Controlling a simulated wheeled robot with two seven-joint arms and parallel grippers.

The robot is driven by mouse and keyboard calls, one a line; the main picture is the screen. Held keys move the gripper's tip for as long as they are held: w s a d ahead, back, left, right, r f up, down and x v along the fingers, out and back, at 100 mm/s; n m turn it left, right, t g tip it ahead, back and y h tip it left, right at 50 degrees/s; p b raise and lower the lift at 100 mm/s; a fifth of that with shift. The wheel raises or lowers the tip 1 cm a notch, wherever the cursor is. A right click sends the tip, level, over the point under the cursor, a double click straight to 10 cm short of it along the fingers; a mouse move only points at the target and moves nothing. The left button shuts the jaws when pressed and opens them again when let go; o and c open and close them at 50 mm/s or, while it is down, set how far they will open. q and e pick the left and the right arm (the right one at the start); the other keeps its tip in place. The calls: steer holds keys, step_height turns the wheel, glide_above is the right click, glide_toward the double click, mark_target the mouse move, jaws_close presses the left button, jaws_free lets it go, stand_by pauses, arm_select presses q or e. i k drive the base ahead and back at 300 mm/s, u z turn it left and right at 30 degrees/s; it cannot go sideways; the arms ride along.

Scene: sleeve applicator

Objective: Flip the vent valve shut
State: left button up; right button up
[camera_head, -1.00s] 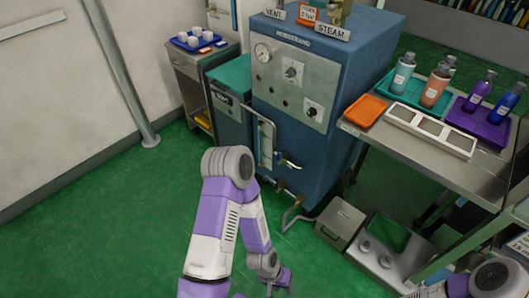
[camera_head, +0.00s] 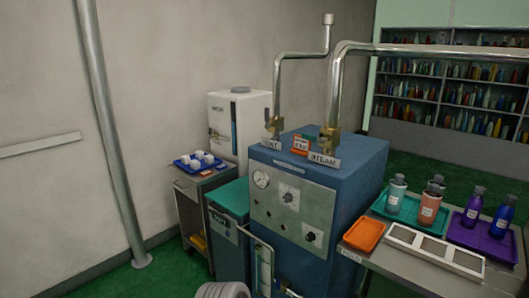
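The vent valve (camera_head: 273,126) is a small brass fitting at the foot of the thinner bent pipe, on the back left of the blue machine's top. A VENT plate (camera_head: 270,143) stands just in front of it and hides its lower part. Its handle is too small to make out, so I cannot tell its position. A second brass valve (camera_head: 329,140) sits to its right behind the STEAM plate (camera_head: 325,160). Neither of my grippers is in view. Only a grey rounded part of my arm shows at the bottom edge.
The blue machine (camera_head: 350,185) has a gauge and knobs on its front. A white tank (camera_head: 240,128) stands behind it at left. A cart with a blue tray of cups (camera_head: 182,164) is further left. A bench with bottles and an orange tray (camera_head: 363,236) is at right.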

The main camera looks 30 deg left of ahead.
mark_target(267, 109)
steer(key=u, duration=0.6)
steer(key=k, duration=0.7)
steer(key=u, duration=1.05)
steer(key=i, duration=1.95)
steer(key=z, duration=1.1)
steer(key=i, duration=0.5)
steer(key=z, duration=0.4)
